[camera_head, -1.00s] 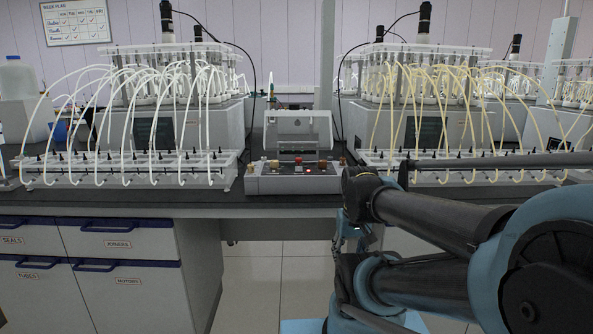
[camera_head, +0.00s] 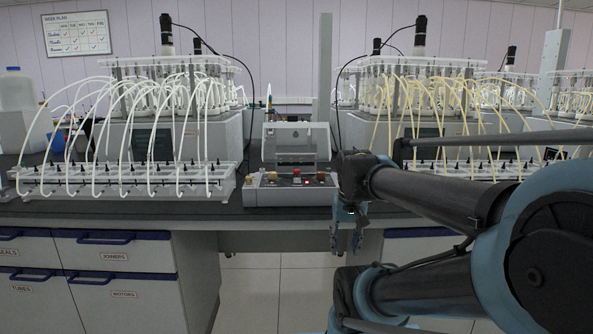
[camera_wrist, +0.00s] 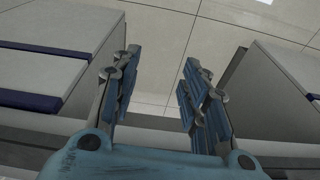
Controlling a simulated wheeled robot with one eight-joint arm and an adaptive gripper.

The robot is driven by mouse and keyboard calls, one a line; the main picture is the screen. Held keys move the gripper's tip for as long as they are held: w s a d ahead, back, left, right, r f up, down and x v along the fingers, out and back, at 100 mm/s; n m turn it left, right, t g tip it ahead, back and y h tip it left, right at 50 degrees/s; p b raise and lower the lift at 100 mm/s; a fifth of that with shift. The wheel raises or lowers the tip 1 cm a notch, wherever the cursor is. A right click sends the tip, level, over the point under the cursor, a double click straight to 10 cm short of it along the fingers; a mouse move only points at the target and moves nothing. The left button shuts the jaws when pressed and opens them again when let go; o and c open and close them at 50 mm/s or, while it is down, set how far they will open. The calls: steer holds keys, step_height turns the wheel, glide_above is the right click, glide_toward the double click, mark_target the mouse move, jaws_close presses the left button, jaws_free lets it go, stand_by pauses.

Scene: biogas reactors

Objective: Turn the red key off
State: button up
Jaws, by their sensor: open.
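A small grey control box (camera_head: 290,197) stands at the bench's front edge in the head view, with a few coloured knobs along its top. Among them is a small red part (camera_head: 296,174) near the middle, beside a lit red spot (camera_head: 308,181). Whether either is the red key is too small to tell. My gripper (camera_head: 347,245) hangs pointing down in front of the bench edge, right of the box and below its top. In the wrist view my gripper (camera_wrist: 158,95) has its blue fingers spread, with nothing between them. The box is not in the wrist view.
White tube racks with arching hoses stand left (camera_head: 125,180) and right (camera_head: 470,170) of the box. Drawer cabinets (camera_head: 115,270) are under the bench, with open floor (camera_head: 275,290) between them. A grey device (camera_head: 297,145) stands behind the box.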

steer(key=w+a+r+m+g, duration=0.1)
steer(key=w+a+r+m, duration=0.1)
steer(key=w+r, duration=0.65)
steer(key=w+a+r+m, duration=0.25)
steer(key=w+r, duration=0.35)
steer(key=r, duration=0.5)
steer(key=m+g, duration=0.1)
steer(key=m, duration=0.3)
glide_toward(297, 173)
steer(key=f, duration=0.2)
steer(key=w+f, duration=0.1)
steer(key=f, duration=0.4)
steer(key=shift+w+f, duration=0.15)
steer(key=shift+f, duration=0.25)
jaws_close()
